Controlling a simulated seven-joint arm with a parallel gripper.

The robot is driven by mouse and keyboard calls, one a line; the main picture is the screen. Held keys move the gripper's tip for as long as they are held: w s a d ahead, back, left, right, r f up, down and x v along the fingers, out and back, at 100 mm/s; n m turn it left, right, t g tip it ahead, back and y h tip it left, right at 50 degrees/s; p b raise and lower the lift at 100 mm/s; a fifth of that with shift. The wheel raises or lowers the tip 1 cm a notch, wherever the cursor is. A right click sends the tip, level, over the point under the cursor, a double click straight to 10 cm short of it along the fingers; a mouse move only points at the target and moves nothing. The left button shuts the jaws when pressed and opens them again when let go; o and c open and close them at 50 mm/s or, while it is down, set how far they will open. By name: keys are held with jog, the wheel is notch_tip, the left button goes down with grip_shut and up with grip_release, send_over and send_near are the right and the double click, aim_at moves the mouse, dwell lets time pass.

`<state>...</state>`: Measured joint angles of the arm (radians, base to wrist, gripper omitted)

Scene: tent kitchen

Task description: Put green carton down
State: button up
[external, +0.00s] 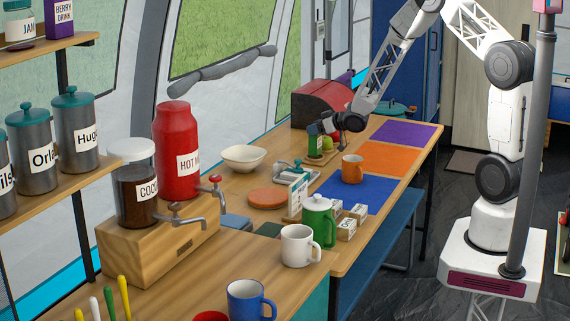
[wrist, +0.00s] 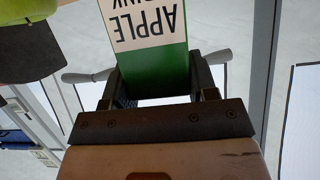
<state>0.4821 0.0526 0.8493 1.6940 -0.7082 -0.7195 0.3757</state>
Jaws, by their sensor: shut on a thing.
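The green carton (external: 314,136) is at the far part of the counter in the external view, held at my gripper (external: 328,124). In the wrist view the carton (wrist: 152,65) shows a green lower part and a white label reading "APPLE" upside down. It sits between the two dark fingers of my gripper (wrist: 156,84), which are shut on it. The carton's far end is cut off by the top of the wrist view. Whether its base touches anything below cannot be told.
A yellow-green round thing (external: 327,143) is close beside the carton, over a wooden board (external: 322,158). An orange mug (external: 351,168) stands nearby at the right. Purple (external: 408,133), orange (external: 384,160) and blue (external: 370,195) mats lie along the counter's right side. A red box (external: 320,103) stands behind.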

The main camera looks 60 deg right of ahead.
jog(key=shift+f, duration=0.25)
jog(key=shift+f, duration=0.15)
jog(key=o, duration=1.3)
jog(key=shift+r, duration=0.2)
jog(key=shift+s+r, duration=0.15)
jog(key=shift+s, duration=0.25)
jog(key=v, duration=1.1)
